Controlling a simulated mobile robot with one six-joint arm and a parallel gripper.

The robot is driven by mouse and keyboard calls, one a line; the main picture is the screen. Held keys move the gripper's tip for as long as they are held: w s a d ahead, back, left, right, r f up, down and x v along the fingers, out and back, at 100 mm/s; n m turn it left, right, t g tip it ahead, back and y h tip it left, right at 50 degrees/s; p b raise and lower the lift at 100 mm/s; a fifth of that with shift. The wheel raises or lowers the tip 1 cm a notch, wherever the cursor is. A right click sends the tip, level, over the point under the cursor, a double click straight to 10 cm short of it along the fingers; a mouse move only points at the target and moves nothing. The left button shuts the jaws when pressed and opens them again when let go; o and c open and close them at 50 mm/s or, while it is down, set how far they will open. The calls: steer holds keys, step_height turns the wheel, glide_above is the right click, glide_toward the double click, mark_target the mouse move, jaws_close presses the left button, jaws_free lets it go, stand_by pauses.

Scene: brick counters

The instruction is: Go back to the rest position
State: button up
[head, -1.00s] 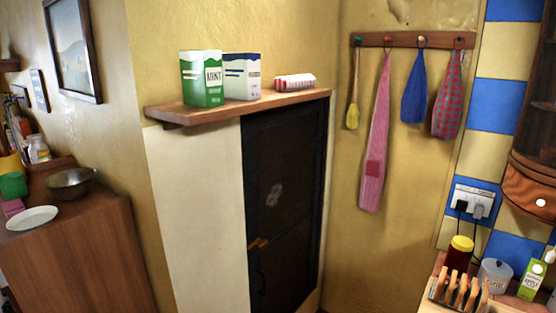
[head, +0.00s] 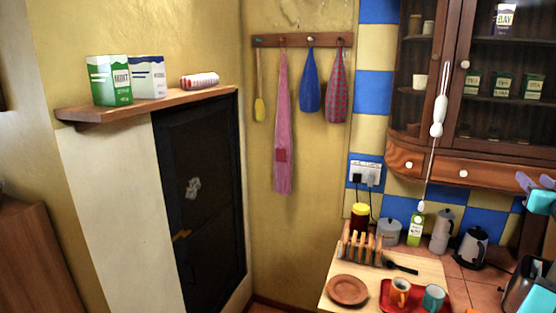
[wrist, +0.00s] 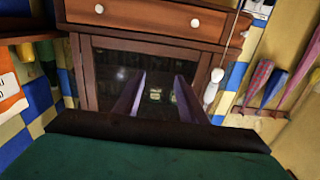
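My gripper (wrist: 161,75) shows in the wrist view as two purple-grey fingers standing well apart. Nothing is held between them; only the dark glass of the wall cabinet shows behind. In the head view, my gripper (head: 535,181) is at the right edge, with purple fingertips above a cyan part. It is raised in front of the wall cabinet's right side, above the counter level. Most of the arm is out of the frame.
The glass-fronted wall cabinet (head: 460,170) hangs at right. Below, the counter holds a red tray (head: 418,308) with mugs, a toast rack (head: 360,245), a kettle (head: 471,246) and a toaster (head: 525,285). A shelf (head: 75,113) with cartons is at left; a dark door (head: 205,180) stands below it.

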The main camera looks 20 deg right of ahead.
steer(key=w+a+f+n+g+y, duration=0.1)
steer(key=w+a+f+y, duration=0.3)
steer(key=w+a+f, duration=0.65)
steer(key=w+a+f+n+g+y, duration=0.15)
steer(key=w+a+f+y, duration=0.5)
steer(key=w+f, duration=0.7)
steer(key=w+a+f+n+g+y, duration=0.1)
steer(key=w+a+f+n+g, duration=0.15)
steer(key=a+f, duration=1.1)
steer(key=w+a+f+n+g+y, duration=0.1)
steer(key=w+a+f+g+y, duration=0.2)
steer(key=a+f, duration=1)
steer(key=s+a+f+n+g+h, duration=0.1)
steer(key=s+a+f+g, duration=0.35)
steer(key=a, duration=0.75)
steer(key=s+a+f+n+g+h, duration=0.1)
steer(key=s+a+f+h, duration=0.1)
steer(key=s+a+f, duration=0.55)
steer(key=s+a+f+g+b, duration=0.2)
steer(key=s+f+b, duration=0.3)
steer(key=s+f, duration=0.6)
steer(key=s+a+f+g+b, duration=0.1)
steer(key=s+f+g+b, duration=0.3)
steer(key=s+f, duration=0.8)
step_height(320, 180, down, 6)
steer(key=shift+s+a+r+b, duration=0.1)
steer(key=shift+s+a+b, duration=0.25)
steer(key=shift+b, duration=0.15)
